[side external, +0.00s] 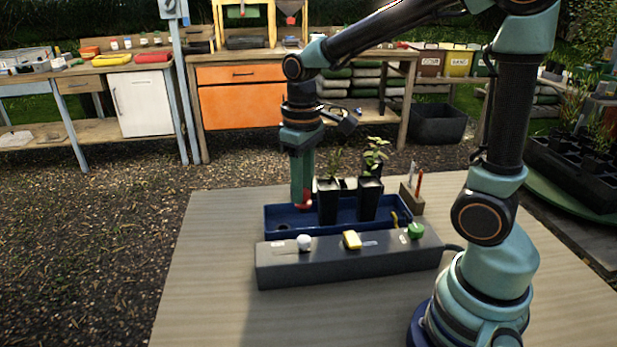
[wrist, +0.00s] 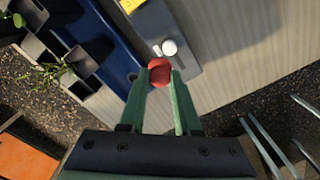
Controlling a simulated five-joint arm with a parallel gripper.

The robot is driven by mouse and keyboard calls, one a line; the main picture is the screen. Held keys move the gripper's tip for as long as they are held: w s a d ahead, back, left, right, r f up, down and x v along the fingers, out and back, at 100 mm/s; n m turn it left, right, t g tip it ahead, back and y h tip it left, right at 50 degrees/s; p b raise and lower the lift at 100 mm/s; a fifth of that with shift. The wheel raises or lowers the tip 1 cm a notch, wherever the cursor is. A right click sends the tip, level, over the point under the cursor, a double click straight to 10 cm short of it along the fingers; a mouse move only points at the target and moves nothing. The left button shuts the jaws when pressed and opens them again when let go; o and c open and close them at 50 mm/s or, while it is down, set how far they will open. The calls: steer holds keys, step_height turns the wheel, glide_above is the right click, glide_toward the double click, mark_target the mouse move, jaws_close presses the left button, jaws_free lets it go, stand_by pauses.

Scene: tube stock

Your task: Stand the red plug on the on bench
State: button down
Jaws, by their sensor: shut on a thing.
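The red plug (side external: 304,206) is held between the fingertips of my gripper (side external: 302,197), over the left part of the blue tray. In the wrist view the red plug (wrist: 159,68) sits between the two green fingers (wrist: 160,78). In the wrist view the white knob (wrist: 170,47) shows just beyond the plug. I cannot tell which part is the on bench.
The blue tray (side external: 283,216) holds black pots (side external: 328,202) with seedlings, just right of my gripper. A small holder (side external: 411,200) with a red stick stands at the tray's right end. The wooden tabletop (side external: 215,255) is clear at left and in front.

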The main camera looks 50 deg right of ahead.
steer(key=w+d+r+n, duration=0.2)
steer(key=w+n, duration=0.3)
steer(key=n, duration=0.6)
steer(key=w+d+r+n, duration=0.2)
steer(key=w+n, duration=0.3)
steer(key=n, duration=0.6)
steer(key=shift+w+d+r+n, duration=0.35)
steer(key=shift+d+n, duration=0.05)
steer(key=shift+d, duration=0.3)
glide_toward(282, 214)
steer(key=s+a+f, duration=0.1)
steer(key=f, duration=0.1)
steer(key=s+a+f, duration=0.2)
steer(key=f, duration=0.1)
steer(key=shift+s+a+f, duration=0.25)
steer(key=shift+a+f, duration=0.1)
steer(key=shift+a, duration=0.05)
steer(key=shift+f, duration=0.2)
steer(key=c, duration=0.6)
jaws_free()
